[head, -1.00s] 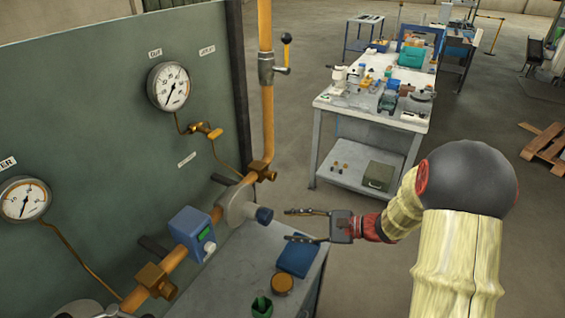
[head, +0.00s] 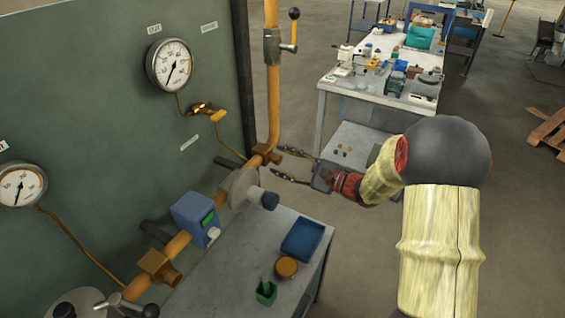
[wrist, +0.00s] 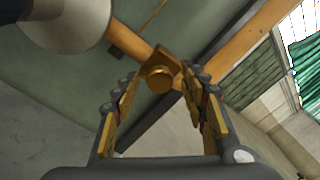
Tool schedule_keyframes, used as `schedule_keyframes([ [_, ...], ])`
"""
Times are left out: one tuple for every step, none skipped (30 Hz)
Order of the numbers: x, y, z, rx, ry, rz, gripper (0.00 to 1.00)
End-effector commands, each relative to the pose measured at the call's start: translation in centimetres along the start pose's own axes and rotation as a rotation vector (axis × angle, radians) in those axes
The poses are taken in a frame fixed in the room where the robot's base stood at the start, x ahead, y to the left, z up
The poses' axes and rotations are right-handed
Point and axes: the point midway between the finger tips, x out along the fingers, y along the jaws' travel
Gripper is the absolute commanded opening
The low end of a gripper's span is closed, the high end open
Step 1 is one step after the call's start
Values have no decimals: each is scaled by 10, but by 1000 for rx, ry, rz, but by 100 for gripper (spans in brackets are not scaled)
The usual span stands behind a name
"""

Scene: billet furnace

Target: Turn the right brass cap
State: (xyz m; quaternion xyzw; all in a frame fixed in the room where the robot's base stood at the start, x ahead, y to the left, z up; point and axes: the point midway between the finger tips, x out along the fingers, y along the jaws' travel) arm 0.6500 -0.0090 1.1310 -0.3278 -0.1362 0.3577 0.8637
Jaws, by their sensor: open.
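The right brass cap (head: 274,158) sits on a brass fitting on the orange pipe, where the pipe turns upward. In the wrist view the round cap (wrist: 159,79) faces me and appears between my two fingertips. My gripper (head: 279,161) is open and empty, its fingers pointing left toward the cap in the head view. The fingertips are close to the cap; I cannot tell whether they touch it. A second brass fitting with a cap (head: 171,277) is lower left on the same pipe.
A blue box (head: 194,216) is on the pipe. A gauge panel (head: 105,130) stands behind.

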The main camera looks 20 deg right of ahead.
Motion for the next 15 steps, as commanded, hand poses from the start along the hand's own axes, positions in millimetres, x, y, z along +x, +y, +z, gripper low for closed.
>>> schedule_keyframes([
  [2, 0, 0, 0, 0, 1, 44],
  [2, 0, 0, 0, 0, 1, 44],
  [3, 0, 0, 0, 0, 1, 44],
  [3, 0, 0, 0, 0, 1, 44],
  [3, 0, 0, 0, 1, 1, 44],
  [3, 0, 0, 0, 1, 1, 44],
  [2, 0, 0, 0, 1, 1, 44],
  [2, 0, 0, 0, 1, 0, 44],
  [2, 0, 0, 0, 1, 1, 42],
  [2, 0, 0, 0, 1, 1, 41],
  [2, 0, 0, 0, 1, 1, 39],
  [2, 0, 0, 0, 1, 1, 37],
  [2, 0, 0, 0, 1, 1, 35],
  [2, 0, 0, 0, 1, 1, 33],
  [2, 0, 0, 0, 1, 1, 31],
])
